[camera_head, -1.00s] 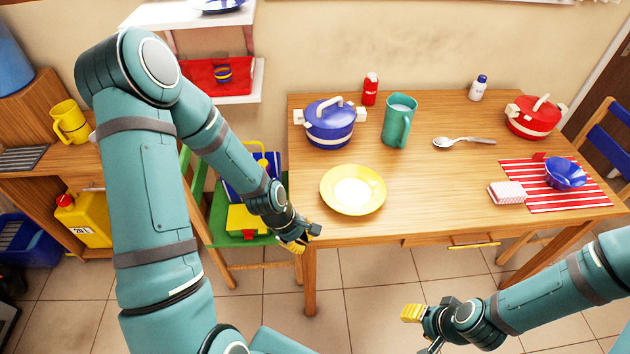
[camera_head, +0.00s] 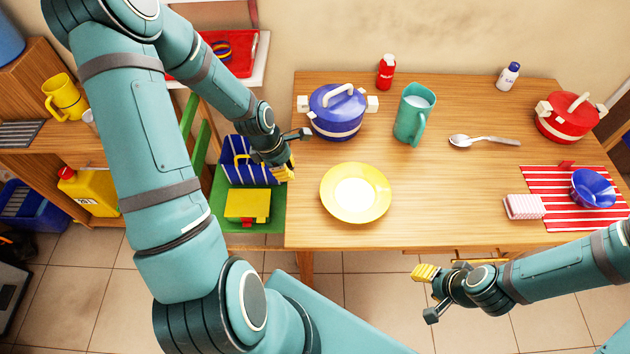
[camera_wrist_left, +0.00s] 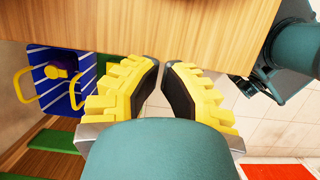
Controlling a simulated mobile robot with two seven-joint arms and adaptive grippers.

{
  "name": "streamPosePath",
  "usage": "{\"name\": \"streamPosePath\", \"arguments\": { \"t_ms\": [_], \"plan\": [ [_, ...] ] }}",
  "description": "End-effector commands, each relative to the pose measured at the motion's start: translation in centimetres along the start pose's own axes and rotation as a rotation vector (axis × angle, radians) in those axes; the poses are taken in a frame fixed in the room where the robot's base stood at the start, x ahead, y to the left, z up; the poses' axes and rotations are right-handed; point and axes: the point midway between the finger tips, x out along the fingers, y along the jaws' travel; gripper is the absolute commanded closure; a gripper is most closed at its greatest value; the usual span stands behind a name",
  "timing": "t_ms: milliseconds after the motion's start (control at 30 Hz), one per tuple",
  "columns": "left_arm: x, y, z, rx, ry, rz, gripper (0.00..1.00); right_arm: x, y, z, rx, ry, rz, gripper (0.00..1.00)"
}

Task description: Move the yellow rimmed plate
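The yellow rimmed plate (camera_head: 356,193) has a pale centre and lies flat and empty near the front left of the wooden table. My left gripper (camera_head: 294,153) is at the table's left edge, left of the plate and apart from it. Its fingers are spread and empty. In the left wrist view the yellow-backed fingers (camera_wrist_left: 161,66) have a gap between them, in front of the table edge; the plate is not in that view. My right gripper (camera_head: 428,294) is open and empty in front of the table's front edge, below and right of the plate.
A blue pot (camera_head: 338,120) and a green pitcher (camera_head: 408,128) stand behind the plate. A spoon (camera_head: 485,141), red pot (camera_head: 567,122) and striped mat (camera_head: 548,182) are to the right. A green chair (camera_head: 268,221) stands left. The tabletop right of the plate is clear.

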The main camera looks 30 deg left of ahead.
Motion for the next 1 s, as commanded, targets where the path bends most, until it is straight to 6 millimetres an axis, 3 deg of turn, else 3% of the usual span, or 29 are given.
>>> {"name": "streamPosePath", "arguments": {
  "t_ms": [433, 500, 700, 1000],
  "plan": [
    [8.9, -0.1, 0.0, 0.004, -0.001, -0.003, 1.0, 1.7, 0.7, 0.8, -0.005, -0.016, -0.002, 0.53],
    [8.8, 0.0, 1.5, 0.008, -0.002, 0.0, 1.0, 1.7, 0.7, 0.8, -0.005, -0.017, -0.002, 0.53],
    [9.3, 0.0, 3.4, 0.003, -0.001, 0.0, 1.0, 1.9, 0.7, 0.9, -0.006, -0.018, -0.002, 0.53],
    [9.4, 0.0, 3.9, 0.001, -0.001, 0.0, 1.0, 1.9, 0.7, 0.9, -0.006, -0.019, -0.002, 0.53]
  ]
}}
